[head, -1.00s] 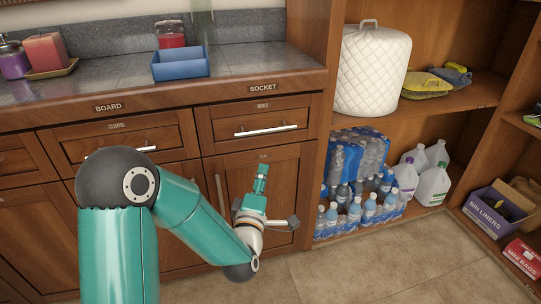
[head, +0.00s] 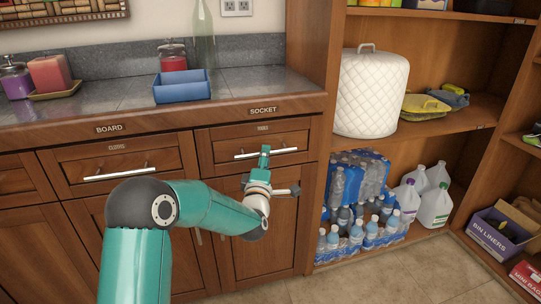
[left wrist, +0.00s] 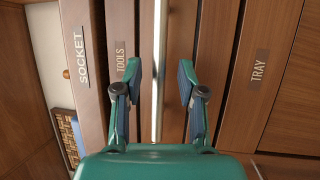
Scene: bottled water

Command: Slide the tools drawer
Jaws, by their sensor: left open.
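The tools drawer (head: 222,143) is closed flush in the counter front, below the SOCKET label. Its silver bar handle (head: 287,151) runs across the front. In the left wrist view the handle (left wrist: 158,60) runs upright between my fingers, beside the TOOLS label (left wrist: 121,57). My left gripper (head: 265,151) is in front of the handle, covering part of it. In the left wrist view its two fingers (left wrist: 158,78) are spread, one on each side of the bar, with gaps to it. My right gripper is not in view.
A BOARD drawer (head: 75,183) with its own handle is to the left. A blue tray (head: 181,88) stands on the counter above. Shelves with water bottles (head: 356,235) and a white quilted cover (head: 371,92) are to the right. Tiled floor (head: 385,280) is clear.

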